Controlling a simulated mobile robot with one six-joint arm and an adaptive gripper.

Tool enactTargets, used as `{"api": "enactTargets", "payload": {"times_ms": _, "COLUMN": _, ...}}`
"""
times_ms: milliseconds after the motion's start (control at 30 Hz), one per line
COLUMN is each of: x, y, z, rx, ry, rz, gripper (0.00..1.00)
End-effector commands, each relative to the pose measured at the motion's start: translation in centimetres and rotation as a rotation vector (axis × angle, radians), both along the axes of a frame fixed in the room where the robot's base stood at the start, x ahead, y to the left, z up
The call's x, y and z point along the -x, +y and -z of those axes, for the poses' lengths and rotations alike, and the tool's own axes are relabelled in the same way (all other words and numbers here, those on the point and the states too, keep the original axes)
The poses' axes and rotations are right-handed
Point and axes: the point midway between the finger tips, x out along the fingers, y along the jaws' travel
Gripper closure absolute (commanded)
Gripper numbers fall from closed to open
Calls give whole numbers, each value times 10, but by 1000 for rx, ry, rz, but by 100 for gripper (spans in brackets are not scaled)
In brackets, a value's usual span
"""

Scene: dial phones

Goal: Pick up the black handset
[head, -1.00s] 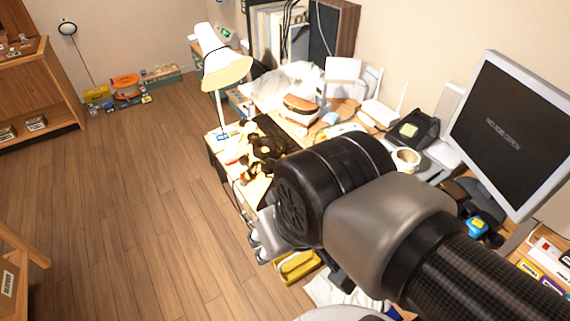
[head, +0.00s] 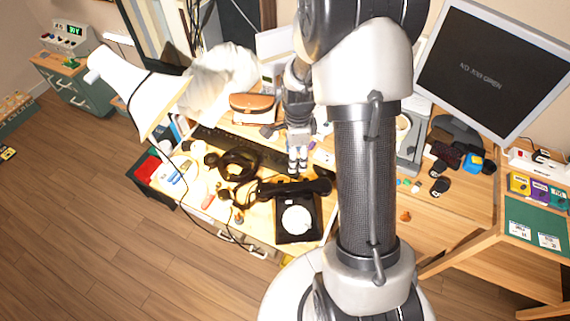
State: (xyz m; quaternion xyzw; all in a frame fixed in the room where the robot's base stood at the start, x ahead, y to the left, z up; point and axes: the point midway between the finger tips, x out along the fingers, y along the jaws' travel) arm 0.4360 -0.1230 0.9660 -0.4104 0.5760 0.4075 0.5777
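The black handset (head: 291,188) lies across the top of a black dial phone with a white dial (head: 297,220), near the front of the cluttered desk. My gripper (head: 297,170) points down just above the handset in the head view. Its light fingertips look close together, with a narrow space between them, and I cannot tell whether they touch the handset. Nothing is visibly held. Part of the desk to the right of the phone is hidden behind my arm.
A white lamp (head: 140,88) leans over the left of the desk. A brown bag (head: 254,107) and a monitor (head: 490,65) stand farther back. Floor at left is clear.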

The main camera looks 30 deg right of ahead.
Motion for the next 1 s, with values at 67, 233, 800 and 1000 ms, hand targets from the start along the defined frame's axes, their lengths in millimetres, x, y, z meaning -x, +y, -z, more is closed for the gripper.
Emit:
{"api": "enactTargets", "payload": {"times_ms": 67, "x": 0, "y": -2, "z": 10, "rx": -2, "ry": 6, "rz": 26, "gripper": 50}}
{"api": "enactTargets", "payload": {"times_ms": 233, "x": 0, "y": -2, "z": 42, "rx": -3, "ry": 10, "rz": 33, "gripper": 50}}
{"api": "enactTargets", "payload": {"times_ms": 800, "x": 0, "y": -2, "z": 129, "rx": -2, "ry": 7, "rz": 30, "gripper": 50}}
{"api": "enactTargets", "payload": {"times_ms": 1000, "x": -1, "y": -1, "z": 147, "rx": -2, "ry": 6, "rz": 30, "gripper": 50}}
